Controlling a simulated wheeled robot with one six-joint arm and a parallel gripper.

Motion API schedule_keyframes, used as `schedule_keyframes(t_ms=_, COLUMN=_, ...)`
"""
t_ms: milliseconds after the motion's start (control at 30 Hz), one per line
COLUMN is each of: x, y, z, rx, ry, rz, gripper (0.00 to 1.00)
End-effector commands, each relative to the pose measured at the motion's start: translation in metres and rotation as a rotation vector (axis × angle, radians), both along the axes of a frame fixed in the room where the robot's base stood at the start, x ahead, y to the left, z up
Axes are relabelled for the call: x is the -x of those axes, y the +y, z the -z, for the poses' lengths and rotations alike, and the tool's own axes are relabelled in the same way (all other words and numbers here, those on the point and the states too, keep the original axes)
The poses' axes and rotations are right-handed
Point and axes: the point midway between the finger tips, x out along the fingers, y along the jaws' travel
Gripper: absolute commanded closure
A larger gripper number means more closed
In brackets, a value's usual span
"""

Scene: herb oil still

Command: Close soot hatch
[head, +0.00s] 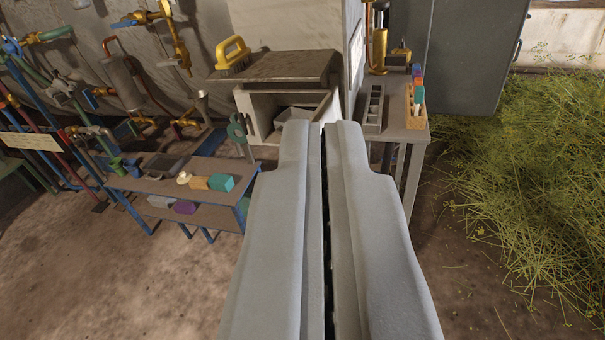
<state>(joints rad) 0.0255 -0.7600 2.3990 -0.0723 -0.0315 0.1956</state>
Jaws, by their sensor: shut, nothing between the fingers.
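My gripper (322,126) reaches forward from the bottom of the view, its two grey fingers shut with only a thin dark gap and nothing held. Beyond the fingertips is a pale box-like opening (250,106) under a dark top, which looks like the soot hatch. The opening is uncovered and a light grey tray (294,115) shows inside. A green handle-like piece (238,129) is at its lower left; I cannot tell whether it belongs to a hatch door. My fingers hide the lower right of the opening. I cannot tell if they touch anything.
A yellow-handled brush (233,56) lies on the dark top. A low blue-framed shelf (140,184) with small blocks and pots stands left. A side table (398,131) with a rack of coloured vials (416,100) stands right. Cut herbs (540,170) cover the right. Bare floor (170,285) lies lower left.

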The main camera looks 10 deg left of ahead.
Motion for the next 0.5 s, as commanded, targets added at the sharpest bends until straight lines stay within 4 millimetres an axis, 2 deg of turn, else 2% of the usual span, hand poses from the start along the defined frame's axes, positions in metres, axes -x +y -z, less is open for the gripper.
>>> schedule_keyframes(t_ms=33, x=-0.016, y=-0.002, z=0.007, rx=-0.025, ry=0.004, rz=0.004, gripper=1.0)
schedule_keyframes(t_ms=100, x=-0.035, y=-0.005, z=0.014, rx=-0.062, ry=-0.002, rz=0.007, gripper=1.0)
schedule_keyframes(t_ms=267, x=-0.077, y=-0.01, z=0.034, rx=-0.149, ry=-0.01, rz=0.006, gripper=1.0)
schedule_keyframes(t_ms=500, x=-0.135, y=-0.017, z=0.072, rx=-0.285, ry=-0.019, rz=-0.013, gripper=1.0)
